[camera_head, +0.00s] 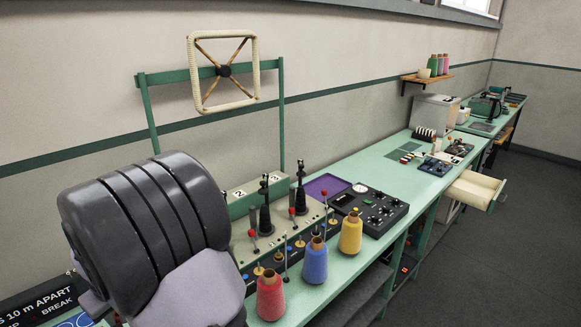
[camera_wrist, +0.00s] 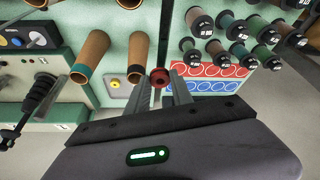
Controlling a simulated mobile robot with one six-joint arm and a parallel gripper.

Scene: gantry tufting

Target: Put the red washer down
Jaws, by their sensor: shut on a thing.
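The red washer (camera_wrist: 159,78) shows in the middle of the wrist view, between the fingertips of my gripper (camera_wrist: 160,82). My gripper is shut on it. The fingers hide part of its sides, and I cannot tell how far it is above the surface behind it. Just right of the fingers lies a board with a red panel of ringed circles (camera_wrist: 214,71) and a blue panel below it (camera_wrist: 230,86). In the head view my dark arm fills the lower left; the washer and fingers are hidden there.
In the wrist view, brown tubes (camera_wrist: 90,56) stand left of my fingers, near a yellow ring (camera_wrist: 115,84) on a pale plate. Several dark spools (camera_wrist: 200,20) crowd the upper right. In the head view, red, blue and yellow cones (camera_head: 351,232) line the green bench; an open drawer (camera_head: 475,188) juts out.

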